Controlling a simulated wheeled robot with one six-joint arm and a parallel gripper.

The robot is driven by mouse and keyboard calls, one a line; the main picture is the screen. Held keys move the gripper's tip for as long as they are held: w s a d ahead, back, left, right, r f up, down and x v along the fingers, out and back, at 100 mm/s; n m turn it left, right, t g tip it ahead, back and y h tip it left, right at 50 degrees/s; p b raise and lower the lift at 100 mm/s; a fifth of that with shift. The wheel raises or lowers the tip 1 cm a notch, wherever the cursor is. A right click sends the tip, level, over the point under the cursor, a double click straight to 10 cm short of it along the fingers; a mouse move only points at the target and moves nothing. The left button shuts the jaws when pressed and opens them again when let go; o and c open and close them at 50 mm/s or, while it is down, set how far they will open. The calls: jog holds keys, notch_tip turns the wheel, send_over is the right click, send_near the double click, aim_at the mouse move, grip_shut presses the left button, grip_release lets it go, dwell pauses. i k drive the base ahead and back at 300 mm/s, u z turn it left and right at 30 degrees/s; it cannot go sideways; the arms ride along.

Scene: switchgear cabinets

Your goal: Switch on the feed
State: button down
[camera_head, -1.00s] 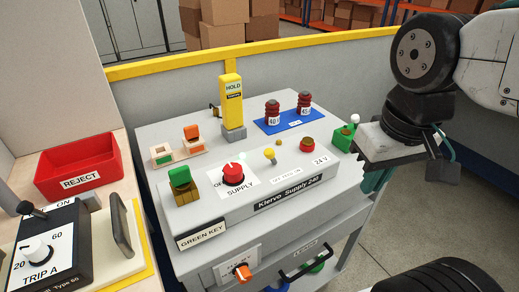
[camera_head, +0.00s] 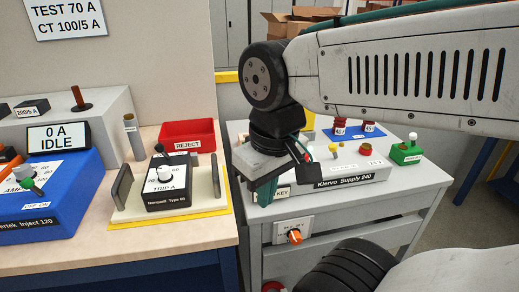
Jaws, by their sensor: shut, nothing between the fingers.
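The Klervo Supply 240 unit (camera_head: 345,183) sits on top of a grey cabinet, partly covered by my arm. Its red SUPPLY knob and green key block are hidden behind my gripper and arm; only the end of the key label (camera_head: 283,192) shows. An orange rotary knob (camera_head: 295,237) sits on a white plate on the cabinet front; its lettering is too small to read. My gripper (camera_head: 264,193) points down, shut and empty, at the unit's left front corner, above and left of the orange knob. I cannot tell whether it touches anything.
On the left bench stand a blue injector (camera_head: 45,205) whose display reads 0 A IDLE, a black TRIP A relay (camera_head: 168,186) and a red REJECT tray (camera_head: 190,133). A green block (camera_head: 406,153) stands at the cabinet's right. A gap of floor lies right of the cabinet.

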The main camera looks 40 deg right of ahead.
aim_at(332, 147)
jog(key=u, duration=0.35)
jog(key=k, duration=0.35)
jog(key=z, duration=1.35)
jog(key=i, duration=0.5)
jog(key=u, duration=0.05)
